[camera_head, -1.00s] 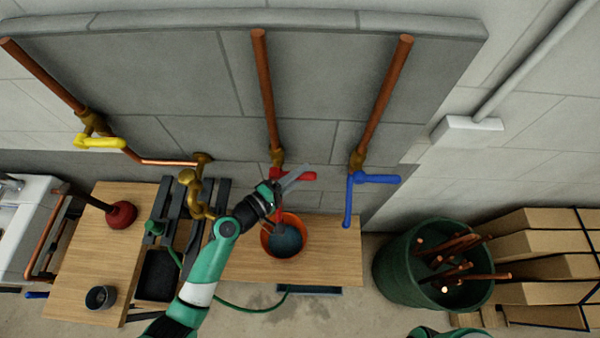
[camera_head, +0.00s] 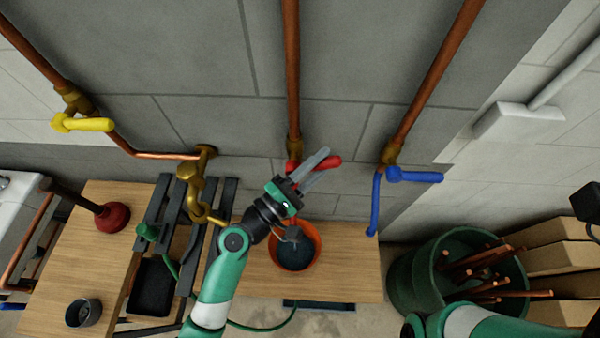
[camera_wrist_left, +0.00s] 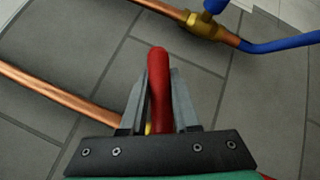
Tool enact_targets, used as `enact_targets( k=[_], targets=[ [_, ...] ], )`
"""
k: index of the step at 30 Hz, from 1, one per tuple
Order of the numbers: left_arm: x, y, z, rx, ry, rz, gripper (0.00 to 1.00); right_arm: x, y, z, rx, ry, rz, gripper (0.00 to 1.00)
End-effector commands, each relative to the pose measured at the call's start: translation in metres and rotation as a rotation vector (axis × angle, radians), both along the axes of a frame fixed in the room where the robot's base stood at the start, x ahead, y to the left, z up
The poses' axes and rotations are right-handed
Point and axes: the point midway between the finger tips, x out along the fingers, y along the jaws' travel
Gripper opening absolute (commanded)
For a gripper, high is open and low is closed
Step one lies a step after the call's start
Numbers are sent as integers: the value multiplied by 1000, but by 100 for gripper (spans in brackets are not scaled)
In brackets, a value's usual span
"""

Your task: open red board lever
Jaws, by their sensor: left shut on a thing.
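In the head view the red lever (camera_head: 332,162) sticks out to the right from the brass valve at the bottom of the middle copper pipe (camera_head: 291,80). My left gripper (camera_head: 320,162) is shut on this lever, with its grey fingers across it. In the left wrist view the red lever (camera_wrist_left: 158,85) lies between the two fingers of the left gripper (camera_wrist_left: 159,100), its rounded end showing past them. The valve body is partly hidden by the gripper in the head view. My right gripper's fingers do not show; part of that arm is at the lower right.
A yellow lever (camera_head: 85,124) is on the left pipe, and a blue lever (camera_head: 415,176) on the right pipe. An orange bucket (camera_head: 313,232) stands on the bench below. A green bin (camera_head: 412,278) with copper pipes stands at the right, beside cardboard boxes (camera_head: 553,238).

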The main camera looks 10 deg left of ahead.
Motion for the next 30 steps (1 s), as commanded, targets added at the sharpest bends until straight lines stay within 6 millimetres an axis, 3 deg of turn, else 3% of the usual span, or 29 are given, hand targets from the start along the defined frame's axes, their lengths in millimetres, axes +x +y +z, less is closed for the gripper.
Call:
enact_targets(
  k=[1,10,29,30],
  targets=[
    [0,0,-6,-35,-9,-1,0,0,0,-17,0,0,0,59],
    [-1,5,8,-208,-37,-3,0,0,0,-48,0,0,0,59],
    [-1,8,16,-274,-46,-2,0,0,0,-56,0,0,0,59],
    [-1,8,16,-274,-46,-2,32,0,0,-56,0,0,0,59]
  ],
)
